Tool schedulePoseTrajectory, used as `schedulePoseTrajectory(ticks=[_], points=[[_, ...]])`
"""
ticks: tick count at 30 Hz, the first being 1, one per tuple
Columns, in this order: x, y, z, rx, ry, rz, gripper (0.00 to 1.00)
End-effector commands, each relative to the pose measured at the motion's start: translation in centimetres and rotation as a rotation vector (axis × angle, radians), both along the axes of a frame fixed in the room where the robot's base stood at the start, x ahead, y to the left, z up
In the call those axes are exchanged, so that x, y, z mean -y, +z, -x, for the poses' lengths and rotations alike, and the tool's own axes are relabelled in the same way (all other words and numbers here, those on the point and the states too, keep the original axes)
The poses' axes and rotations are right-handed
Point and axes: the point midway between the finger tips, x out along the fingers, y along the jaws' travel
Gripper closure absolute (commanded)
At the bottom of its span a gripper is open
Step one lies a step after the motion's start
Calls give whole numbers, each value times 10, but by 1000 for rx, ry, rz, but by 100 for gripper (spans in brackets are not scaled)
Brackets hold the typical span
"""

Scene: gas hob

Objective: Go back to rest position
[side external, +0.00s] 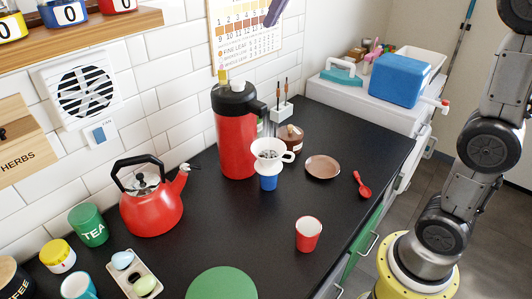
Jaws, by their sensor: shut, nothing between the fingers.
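My arm rises at the right side of the side external view and leaves through the top right. My gripper cannot be made out in this view. A slim purple-grey piece (275,12) shows at the top edge in front of the wall chart; I cannot tell what it belongs to. On the black worktop (235,222) stand a red flask (234,140), a red kettle (152,205), a white dripper (268,158) over a blue cup (268,183), and a red cup (308,234).
A brown saucer (322,167) and a red spoon (362,186) lie near the worktop's right edge. A blue box (399,78) stands on the white surface behind. A green disc (221,284) is at the front. Open worktop lies between kettle and red cup.

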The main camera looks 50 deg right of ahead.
Motion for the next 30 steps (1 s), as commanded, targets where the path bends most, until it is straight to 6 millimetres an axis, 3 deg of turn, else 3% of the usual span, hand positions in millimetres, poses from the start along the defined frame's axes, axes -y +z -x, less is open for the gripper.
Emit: schedulePoseTrajectory(ticks=[1,5,8,12,16,21,24,30], points=[[-3,1,26,9,2,1,100],[-8,-12,81,22,4,1,100],[-11,-33,123,25,4,-2,100],[-14,-75,177,23,2,-3,100],[-15,-124,219,8,-3,-5,100],[-14,-180,252,-30,-13,-7,100],[-14,-202,259,-61,-19,-8,100],[-14,-207,256,-48,-31,-13,100]])
